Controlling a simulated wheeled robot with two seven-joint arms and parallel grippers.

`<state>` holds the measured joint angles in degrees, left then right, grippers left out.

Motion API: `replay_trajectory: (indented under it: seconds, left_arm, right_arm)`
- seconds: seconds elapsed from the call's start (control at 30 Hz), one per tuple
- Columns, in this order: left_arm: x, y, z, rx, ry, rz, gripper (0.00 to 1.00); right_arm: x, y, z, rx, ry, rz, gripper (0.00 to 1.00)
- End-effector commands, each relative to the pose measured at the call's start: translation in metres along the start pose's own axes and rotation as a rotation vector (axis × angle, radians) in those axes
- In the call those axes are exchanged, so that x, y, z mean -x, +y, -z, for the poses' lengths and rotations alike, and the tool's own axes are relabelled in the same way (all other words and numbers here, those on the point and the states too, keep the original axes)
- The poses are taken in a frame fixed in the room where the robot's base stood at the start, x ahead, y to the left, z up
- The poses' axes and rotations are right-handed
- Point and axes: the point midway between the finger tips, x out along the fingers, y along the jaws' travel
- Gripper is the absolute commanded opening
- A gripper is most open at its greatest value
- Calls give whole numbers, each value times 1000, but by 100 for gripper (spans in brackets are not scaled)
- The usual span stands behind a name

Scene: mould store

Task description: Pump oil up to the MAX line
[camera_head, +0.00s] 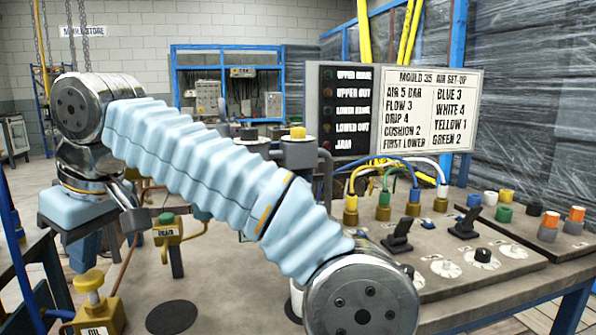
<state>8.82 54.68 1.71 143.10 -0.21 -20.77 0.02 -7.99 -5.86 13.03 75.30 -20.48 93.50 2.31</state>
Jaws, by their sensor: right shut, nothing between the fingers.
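A yellow knob-topped pump (90,292) stands at the lower left, with a yellow block below it labelled "OIL" (96,327), cut off by the picture's bottom edge. I cannot make out a MAX line or an oil level. My right arm crosses from the lower right to the upper left in a pale blue ribbed sleeve. My left gripper is out of view.
A labelled yellow fitting (166,231) stands near the right gripper. The bench (225,300) carries a dark round disc (172,318). To the right are hose fittings, black levers and dials (440,268), below a sign (430,110) of air settings.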

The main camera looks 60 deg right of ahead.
Motion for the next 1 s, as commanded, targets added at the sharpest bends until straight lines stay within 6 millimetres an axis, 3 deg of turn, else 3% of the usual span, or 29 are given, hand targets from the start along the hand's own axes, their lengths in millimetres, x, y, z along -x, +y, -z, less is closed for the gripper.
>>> replay_trajectory:
  seconds: [0.77,1.0]
  left_arm:
    - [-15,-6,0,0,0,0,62]
    - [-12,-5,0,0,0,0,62]
  right_arm:
    - [-20,0,-9,0,-3,0,0]
    - [-16,0,-7,0,-3,0,0]
